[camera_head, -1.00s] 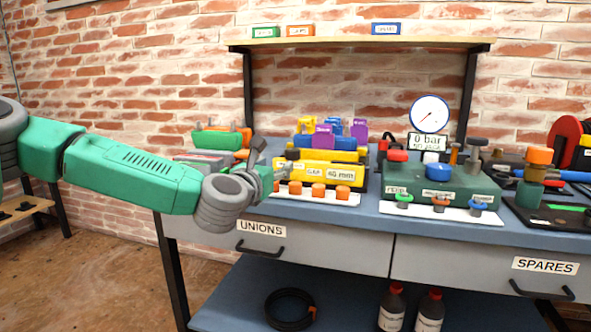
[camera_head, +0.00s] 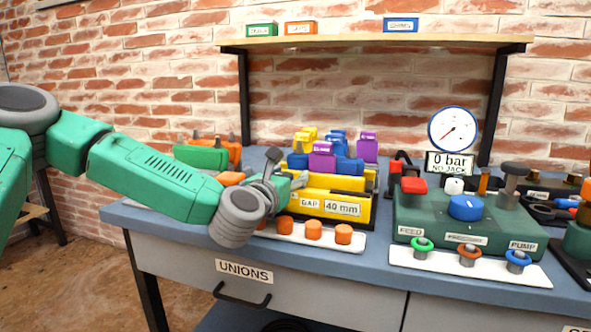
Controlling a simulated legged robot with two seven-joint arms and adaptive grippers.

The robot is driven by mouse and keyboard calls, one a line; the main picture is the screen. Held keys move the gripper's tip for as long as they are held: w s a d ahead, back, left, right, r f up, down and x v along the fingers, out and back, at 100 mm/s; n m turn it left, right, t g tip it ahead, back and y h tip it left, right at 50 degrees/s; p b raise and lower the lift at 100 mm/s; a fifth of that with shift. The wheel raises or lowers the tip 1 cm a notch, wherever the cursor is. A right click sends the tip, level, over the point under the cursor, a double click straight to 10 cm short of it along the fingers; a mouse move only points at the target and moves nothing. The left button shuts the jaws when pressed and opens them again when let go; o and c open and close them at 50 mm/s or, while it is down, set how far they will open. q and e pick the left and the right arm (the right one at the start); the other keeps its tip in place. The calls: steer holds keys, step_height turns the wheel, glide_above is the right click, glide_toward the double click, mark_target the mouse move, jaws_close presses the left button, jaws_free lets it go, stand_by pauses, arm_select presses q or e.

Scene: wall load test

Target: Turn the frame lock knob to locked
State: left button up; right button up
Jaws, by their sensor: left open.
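No knob in the camera_head view carries a readable frame lock label. A round blue knob (camera_head: 466,207) with a pale mark sits on top of a green box (camera_head: 440,218); whether it is the lock knob I cannot tell. The yellow frame (camera_head: 338,205) reads "GAP 40 mm". My left gripper (camera_head: 285,178) is open and looks empty, at the left end of the yellow frame and partly covering it. It is left of the blue knob and well apart from it. I cannot tell whether the gripper touches the frame. My right gripper is not in view.
Orange caps (camera_head: 313,230) stand on a white strip before the frame. Coloured ring fittings (camera_head: 469,251) stand before the green box. Purple and blue blocks (camera_head: 322,160) sit behind the frame. A gauge (camera_head: 453,129) stands above a "0 bar, NO JACK" sign (camera_head: 450,164). A shelf (camera_head: 375,40) spans the back.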

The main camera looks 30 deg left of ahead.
arm_select(q)
steer(key=shift+d+r, duration=0.1)
steer(key=shift+s, duration=0.1)
jaws_close()
steer(key=shift+f, duration=0.2)
steer(key=shift+f, duration=0.1)
